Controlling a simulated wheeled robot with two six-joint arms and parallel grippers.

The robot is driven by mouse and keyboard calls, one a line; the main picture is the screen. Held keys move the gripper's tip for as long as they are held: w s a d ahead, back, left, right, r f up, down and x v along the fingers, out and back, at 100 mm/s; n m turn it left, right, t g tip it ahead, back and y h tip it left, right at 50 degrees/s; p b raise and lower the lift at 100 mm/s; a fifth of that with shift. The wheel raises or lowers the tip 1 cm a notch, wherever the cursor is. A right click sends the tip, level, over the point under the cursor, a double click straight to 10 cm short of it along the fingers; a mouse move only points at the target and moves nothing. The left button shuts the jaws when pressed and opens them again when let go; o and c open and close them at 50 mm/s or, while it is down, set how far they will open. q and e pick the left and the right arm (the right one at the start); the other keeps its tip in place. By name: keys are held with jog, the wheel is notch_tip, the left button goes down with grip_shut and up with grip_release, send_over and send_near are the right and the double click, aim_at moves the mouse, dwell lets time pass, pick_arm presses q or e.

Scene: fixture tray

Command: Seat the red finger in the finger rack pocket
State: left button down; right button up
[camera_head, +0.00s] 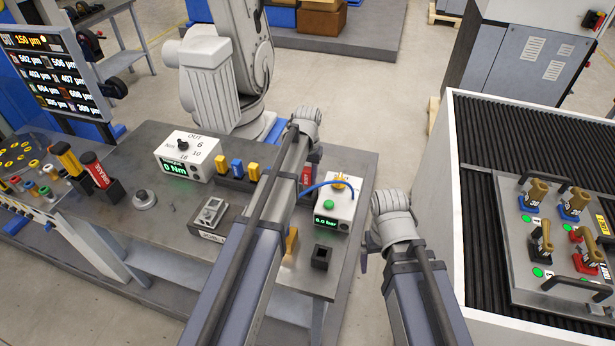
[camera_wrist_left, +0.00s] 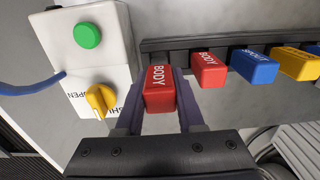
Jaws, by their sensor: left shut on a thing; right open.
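The red finger (camera_wrist_left: 160,88), marked BODY, is between the jaws of my left gripper (camera_wrist_left: 160,110), which is shut on it. It also shows in the head view (camera_head: 307,175), just right of my left forearm. The dark finger rack (camera_wrist_left: 218,43) runs behind it, and the held finger is at the rack's left end in the wrist view. It looks nearer the camera than its neighbours; its lower end and the pocket are hidden, so I cannot tell how deep it sits. My right gripper (camera_head: 366,252) is open and empty, right of the bench, mostly hidden by its wrist.
Another red finger (camera_wrist_left: 208,69), a blue finger (camera_wrist_left: 254,66) and a yellow finger (camera_wrist_left: 298,63) stand along the rack. A white valve box (camera_head: 335,206) with a blue hose is close beside. A black socket (camera_head: 320,257) stands near the bench edge. A fixture tray (camera_head: 505,225) lies right.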

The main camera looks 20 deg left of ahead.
aim_at(307, 169)
pick_arm(q)
jog(key=shift+f+b, duration=1.85)
jog(key=shift+c, duration=2.2)
grip_release()
jog(key=shift+r, duration=0.2)
notch_tip(307, 169, up, 8)
jog(key=p, duration=0.8)
jog(key=shift+f, duration=0.15)
jog(key=shift+f, duration=0.1)
jog(key=s+d+f+m+b, duration=0.1)
jog(key=s+d, duration=0.3)
jog(key=s, duration=0.4)
jog(key=s+d+f+m+b, duration=0.1)
jog(key=s+d+b, duration=0.1)
jog(key=s+d, duration=0.3)
jog(key=s+d+f+m+y+b, duration=0.1)
jog(key=s+d, duration=0.3)
jog(key=s, duration=0.7)
jog(key=shift+d+f, duration=0.15)
jog(key=shift+f, duration=0.4)
